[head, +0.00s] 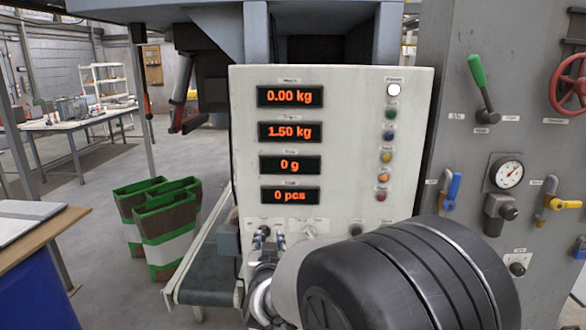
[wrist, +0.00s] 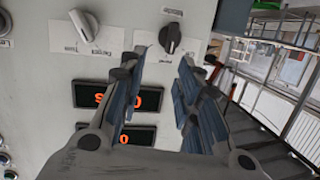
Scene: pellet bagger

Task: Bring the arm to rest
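My gripper (wrist: 158,95) shows in the wrist view with its two blue-padded fingers spread apart. Nothing is between them. They are in front of the control panel (wrist: 30,80), near its knobs and lit displays. In the head view the light grey control panel (head: 345,150) stands in the middle. My arm covers its lower right part, and the fingers are mostly hidden there. The displays read 0.00 kg, 1.50 kg, 0 g and 0 pcs. Two knobs, a white-grey one (wrist: 84,24) and a dark one (wrist: 171,36), are at the top of the wrist view.
A grey cabinet (head: 440,150) with a green-handled lever (head: 480,85), a red wheel (head: 572,85), a gauge (head: 507,172) and valves is at right. A conveyor (head: 210,270) runs below the panel at left. Green-and-white bags (head: 165,235) stand on the floor. A table edge (head: 40,240) is at far left.

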